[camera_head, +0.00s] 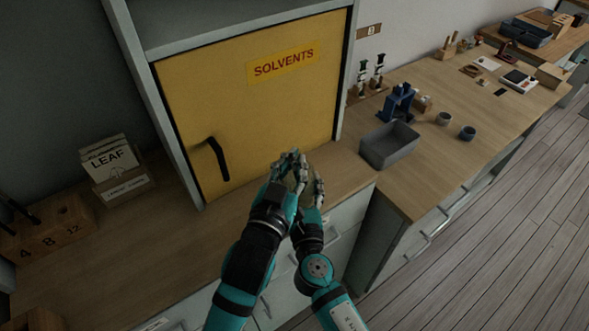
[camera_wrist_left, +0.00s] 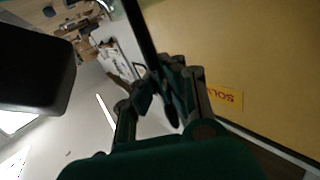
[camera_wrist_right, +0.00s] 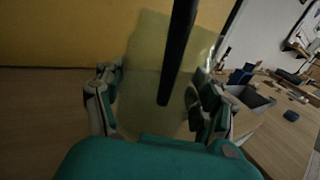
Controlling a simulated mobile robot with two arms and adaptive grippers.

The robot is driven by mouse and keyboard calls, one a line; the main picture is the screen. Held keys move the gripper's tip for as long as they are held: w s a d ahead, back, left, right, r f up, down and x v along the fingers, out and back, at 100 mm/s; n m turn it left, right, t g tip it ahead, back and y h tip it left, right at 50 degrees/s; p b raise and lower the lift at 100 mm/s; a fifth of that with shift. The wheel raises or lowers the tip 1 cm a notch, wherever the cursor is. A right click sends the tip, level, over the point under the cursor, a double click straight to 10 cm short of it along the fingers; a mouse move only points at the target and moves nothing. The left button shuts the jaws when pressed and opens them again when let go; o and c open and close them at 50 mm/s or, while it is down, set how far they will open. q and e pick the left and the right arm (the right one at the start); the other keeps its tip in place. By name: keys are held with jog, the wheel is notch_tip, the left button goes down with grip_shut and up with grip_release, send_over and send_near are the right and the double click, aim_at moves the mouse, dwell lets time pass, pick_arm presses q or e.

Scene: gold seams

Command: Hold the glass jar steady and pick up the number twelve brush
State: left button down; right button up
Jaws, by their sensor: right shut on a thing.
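My left gripper (camera_head: 291,163) and my right gripper (camera_head: 310,190) are close together in front of the yellow solvents cabinet. In the right wrist view, my right gripper (camera_wrist_right: 150,103) is shut on a clear, yellowish glass jar (camera_wrist_right: 138,85), a finger at each side. A dark rod (camera_wrist_right: 178,50) crosses the jar; I cannot tell whether it is a brush or whether it is inside. In the left wrist view, a dark rod (camera_wrist_left: 141,32) runs toward my left gripper (camera_wrist_left: 170,80), whose grip is unclear. No brush can be made out for certain.
A wooden block (camera_head: 50,235) marked 4, 8 and 12 stands far left, beside a box of leaf booklets (camera_head: 110,160). The yellow cabinet door (camera_head: 240,120) with its black handle (camera_head: 217,158) stands close behind my grippers. A grey bin (camera_head: 388,155) sits to the right.

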pick_arm(q)
notch_tip(320, 180, up, 9)
jog(key=shift+f, duration=0.2)
pick_arm(e)
jog(key=o, duration=1.5)
jog(key=shift+s, duration=0.1)
